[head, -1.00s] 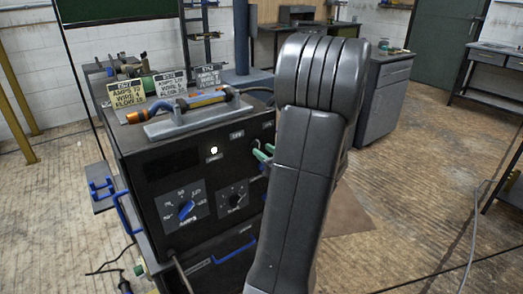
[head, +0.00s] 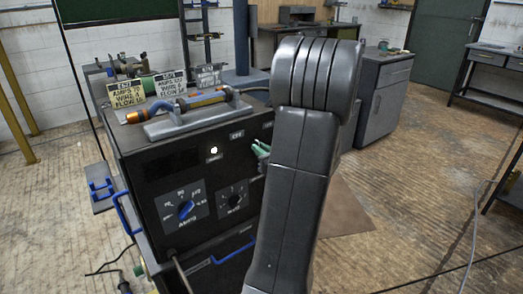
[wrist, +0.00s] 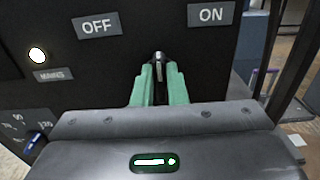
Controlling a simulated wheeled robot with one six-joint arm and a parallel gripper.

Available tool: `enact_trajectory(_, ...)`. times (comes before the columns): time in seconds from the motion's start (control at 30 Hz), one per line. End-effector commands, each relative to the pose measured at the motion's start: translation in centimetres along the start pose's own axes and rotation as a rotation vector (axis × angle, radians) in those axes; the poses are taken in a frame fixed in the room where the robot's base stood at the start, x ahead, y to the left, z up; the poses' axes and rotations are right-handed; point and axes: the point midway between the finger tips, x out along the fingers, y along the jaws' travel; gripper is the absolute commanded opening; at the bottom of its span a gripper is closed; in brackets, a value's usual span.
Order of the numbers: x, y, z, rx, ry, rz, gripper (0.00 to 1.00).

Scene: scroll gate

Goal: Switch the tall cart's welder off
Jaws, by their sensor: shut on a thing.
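The welder (head: 160,178) is a black box on a cart, with dials and a lit mains lamp (head: 214,150). The lamp also glows in the wrist view (wrist: 37,55). There its panel carries an OFF label (wrist: 97,25) at left and an ON label (wrist: 211,14) at right. A small metal switch lever (wrist: 160,62) stands between the labels. My gripper (wrist: 158,80) has green fingers, shut on this lever. In the head view my gripper (head: 261,150) is at the panel's right part, partly hidden by my arm.
A torch (head: 190,102) lies on a grey holder on the welder's top, in front of several cards (head: 126,94). A grey cabinet (head: 384,100) and a workbench stand behind. A cable runs along the floor at right. The wooden floor there is mostly clear.

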Motion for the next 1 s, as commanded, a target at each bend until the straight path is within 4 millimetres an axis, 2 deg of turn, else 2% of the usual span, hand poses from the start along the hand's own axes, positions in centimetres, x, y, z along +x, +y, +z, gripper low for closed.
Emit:
enact_trajectory(0.27, -0.01, 0.11, -0.42, -0.125, -0.001, -0.001, 0.00)
enact_trajectory(0.7, -0.03, 0.41, -0.69, -0.475, -0.001, -0.001, 0.00)
enact_trajectory(1.0, -0.01, 0.56, -0.53, -0.648, 0.000, 0.000, 0.00)
